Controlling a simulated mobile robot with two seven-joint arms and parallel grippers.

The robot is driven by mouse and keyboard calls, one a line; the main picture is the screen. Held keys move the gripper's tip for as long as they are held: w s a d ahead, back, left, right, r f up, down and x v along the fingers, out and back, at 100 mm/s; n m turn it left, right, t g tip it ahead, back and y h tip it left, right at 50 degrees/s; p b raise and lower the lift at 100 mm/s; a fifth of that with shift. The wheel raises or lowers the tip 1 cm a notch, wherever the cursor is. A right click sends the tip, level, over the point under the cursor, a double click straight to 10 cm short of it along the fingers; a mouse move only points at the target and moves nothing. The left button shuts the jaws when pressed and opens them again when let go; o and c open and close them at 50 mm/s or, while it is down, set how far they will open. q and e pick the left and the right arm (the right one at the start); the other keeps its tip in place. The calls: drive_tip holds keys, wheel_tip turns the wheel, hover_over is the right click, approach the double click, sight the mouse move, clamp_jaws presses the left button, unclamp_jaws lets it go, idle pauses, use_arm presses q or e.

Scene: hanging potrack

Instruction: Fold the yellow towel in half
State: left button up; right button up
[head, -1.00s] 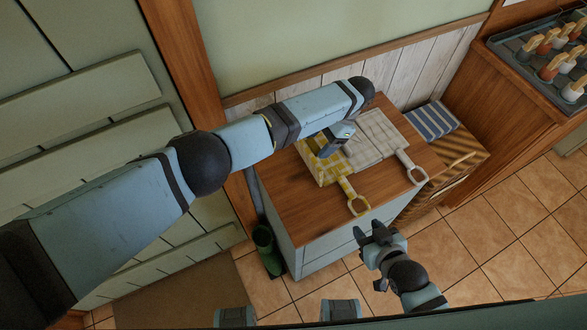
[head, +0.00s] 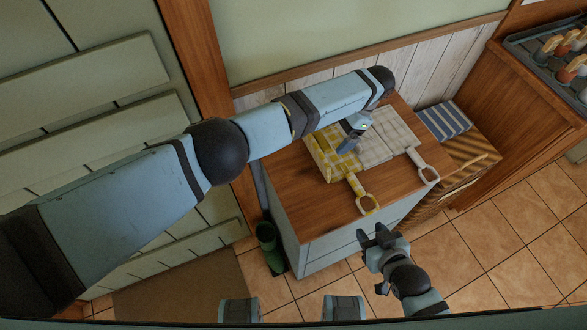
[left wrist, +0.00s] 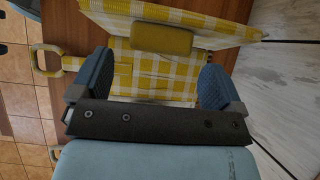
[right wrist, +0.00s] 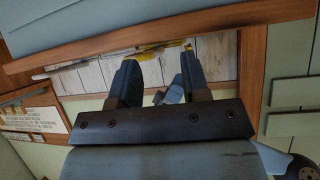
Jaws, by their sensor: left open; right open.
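The yellow-and-white checked towel (head: 321,160) lies on the wooden top of a small cabinet, with a yellow loop handle (head: 367,203) toward the front edge. In the left wrist view, a checked part of the towel (left wrist: 155,75) lies below and between the fingers. Another part stands raised beyond the fingertips, with a solid yellow roll-like piece (left wrist: 161,40) in front of it. My left gripper (head: 346,146) is open and empty over the towel's right side. My right gripper (head: 378,236) is open and empty in front of the cabinet, away from the towel; its fingers show in the right wrist view.
A pale checked towel (head: 388,137) with its own loop lies directly right of the yellow one. A blue-striped cloth (head: 443,121) sits on a lower box to the right. Bare wood of the cabinet top (head: 305,205) shows in front. A white plank wall (head: 435,70) stands behind.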

use_arm(q)
drive_tip(key=shift+w+d+r+b, duration=0.15)
drive_tip(key=shift+d+b, duration=0.3)
drive_tip(key=shift+b, duration=0.75)
drive_tip(key=shift+w+d+b, duration=0.25)
drive_tip(key=shift+d+b, duration=0.25)
drive_tip(key=shift+b, duration=0.75)
drive_tip(key=shift+w+d+r+b, duration=0.15)
drive_tip(key=shift+d+b, duration=0.3)
drive_tip(key=shift+b, duration=0.75)
wheel_tip(320, 180, up, 8)
drive_tip(key=p, duration=0.8)
drive_tip(key=shift+f, duration=0.1)
